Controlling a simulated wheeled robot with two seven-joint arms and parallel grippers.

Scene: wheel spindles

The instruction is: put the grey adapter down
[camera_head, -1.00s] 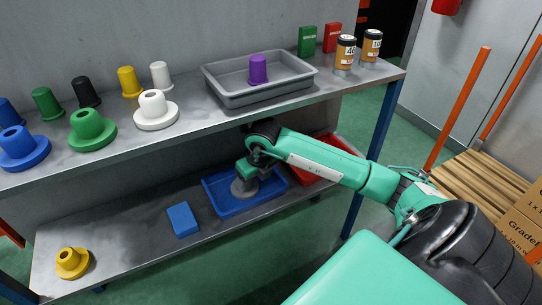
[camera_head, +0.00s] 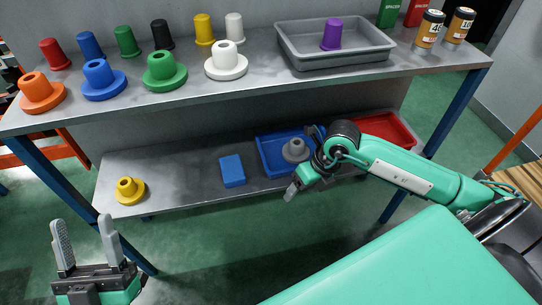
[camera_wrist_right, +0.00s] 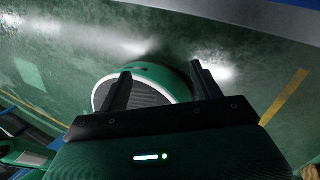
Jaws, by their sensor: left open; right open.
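The grey adapter (camera_head: 296,150) sits in the blue tray (camera_head: 268,166) on the lower shelf, near the tray's right side. It stands apart from my right gripper. My right gripper (camera_head: 292,188) is open and in front of the tray, beyond the shelf's front edge. In the right wrist view its two fingers (camera_wrist_right: 160,88) are apart with nothing between them, over the green floor. My left gripper (camera_head: 82,232) is open and empty at the lower left, with its fingers pointing up.
A blue block (camera_head: 232,171) and a yellow adapter (camera_head: 130,190) rest on the lower shelf (camera_head: 185,170). A red tray (camera_head: 388,130) is behind my right arm. The upper shelf holds several coloured adapters and a grey tray (camera_head: 350,60) with a purple piece (camera_head: 331,36).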

